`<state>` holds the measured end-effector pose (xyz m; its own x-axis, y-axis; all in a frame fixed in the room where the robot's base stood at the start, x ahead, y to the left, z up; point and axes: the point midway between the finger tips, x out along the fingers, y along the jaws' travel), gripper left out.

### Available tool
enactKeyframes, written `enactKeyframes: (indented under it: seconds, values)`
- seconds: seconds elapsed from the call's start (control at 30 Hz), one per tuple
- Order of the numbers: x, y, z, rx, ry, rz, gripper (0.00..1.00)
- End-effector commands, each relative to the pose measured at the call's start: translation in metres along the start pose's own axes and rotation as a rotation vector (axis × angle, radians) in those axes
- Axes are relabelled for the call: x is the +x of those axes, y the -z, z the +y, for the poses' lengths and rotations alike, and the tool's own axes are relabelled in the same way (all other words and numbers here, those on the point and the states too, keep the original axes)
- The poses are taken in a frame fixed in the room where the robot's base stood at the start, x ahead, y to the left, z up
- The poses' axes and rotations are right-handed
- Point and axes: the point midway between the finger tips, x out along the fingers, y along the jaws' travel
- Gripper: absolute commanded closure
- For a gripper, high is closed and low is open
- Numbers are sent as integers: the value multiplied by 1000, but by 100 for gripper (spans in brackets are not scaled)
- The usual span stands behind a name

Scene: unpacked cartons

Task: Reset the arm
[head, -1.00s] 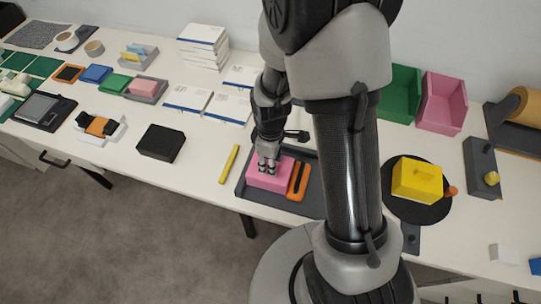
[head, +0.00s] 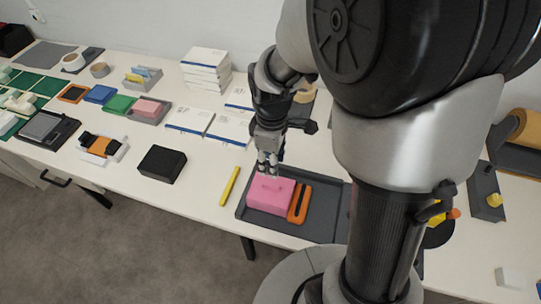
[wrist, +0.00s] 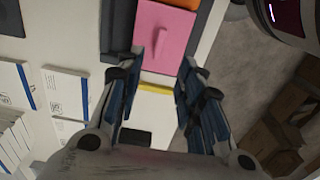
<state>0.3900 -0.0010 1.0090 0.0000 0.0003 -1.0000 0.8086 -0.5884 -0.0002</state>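My gripper (head: 268,168) is above the dark grey tray (head: 325,222), just behind and above a pink box (head: 270,197) with a small handle on its lid. In the wrist view the fingers of my gripper (wrist: 163,72) are spread apart with nothing held between them. The pink box (wrist: 165,38) shows beyond the fingertips there, apart from them. An orange piece with a dark slot (head: 299,204) lies right beside the pink box in the tray. My arm hides much of the table on the right.
A yellow stick (head: 229,186) lies left of the tray, and a black box (head: 162,164) is farther left. A grey block with a yellow knob (head: 486,190) stands at the right.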

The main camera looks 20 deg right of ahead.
Motion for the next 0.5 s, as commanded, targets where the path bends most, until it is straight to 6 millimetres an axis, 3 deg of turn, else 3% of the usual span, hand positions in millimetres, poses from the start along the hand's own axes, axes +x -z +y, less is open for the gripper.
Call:
enactKeyframes:
  seconds: [0.3, 0.37, 0.5]
  values:
    - [-4, 0, -1, 12, -6, 5, 65]
    - [-12, -2, -3, 35, -16, 12, 65]
    - [-47, -10, -14, 157, -60, 51, 65]
